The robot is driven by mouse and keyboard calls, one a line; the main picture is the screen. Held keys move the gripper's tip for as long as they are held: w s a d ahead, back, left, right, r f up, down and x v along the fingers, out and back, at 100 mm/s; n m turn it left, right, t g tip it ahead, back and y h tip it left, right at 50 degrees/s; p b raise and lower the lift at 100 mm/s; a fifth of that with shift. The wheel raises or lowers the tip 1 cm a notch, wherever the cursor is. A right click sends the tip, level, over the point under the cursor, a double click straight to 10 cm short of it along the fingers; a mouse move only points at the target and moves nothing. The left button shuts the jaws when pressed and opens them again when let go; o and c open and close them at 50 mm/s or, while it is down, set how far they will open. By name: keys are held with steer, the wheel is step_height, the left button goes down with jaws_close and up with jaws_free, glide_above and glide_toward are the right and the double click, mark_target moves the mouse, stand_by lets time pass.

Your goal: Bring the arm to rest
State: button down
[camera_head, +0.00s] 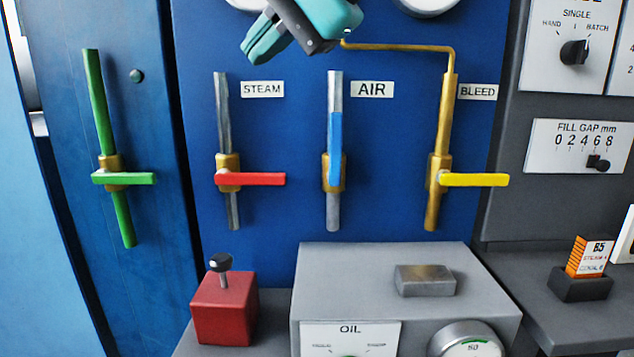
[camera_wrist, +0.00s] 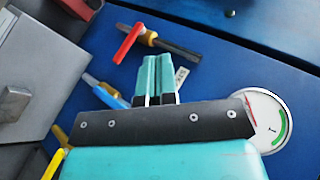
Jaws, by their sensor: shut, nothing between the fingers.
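My gripper (camera_head: 262,42) is at the top of the head view, in front of the blue panel above the STEAM label. Its teal fingers are together with nothing between them, and it points down and left. In the wrist view the shut fingers (camera_wrist: 157,78) show against the blue panel. My gripper is apart from the valve handles below it.
On the panel are a level red handle (camera_head: 250,179), an upright blue handle (camera_head: 335,148) and a level yellow handle (camera_head: 475,180). A level green handle (camera_head: 125,178) is at left. Below stand a red box (camera_head: 224,308) and a grey box (camera_head: 345,275).

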steer(key=s+d+f+n+g+h+p, duration=0.2)
steer(key=s+d+f+n, duration=0.3)
steer(key=s+d+f, duration=0.3)
steer(key=s+d+f+n+g+h+p, duration=0.3)
steer(key=s+d+f+n, duration=0.2)
steer(key=s+d+f, duration=0.4)
steer(key=d+f, duration=0.3)
steer(key=f, duration=0.2)
steer(key=shift+d+f+n+p, duration=0.25)
steer(key=shift+f+n+p, duration=0.05)
steer(key=shift+p, duration=0.05)
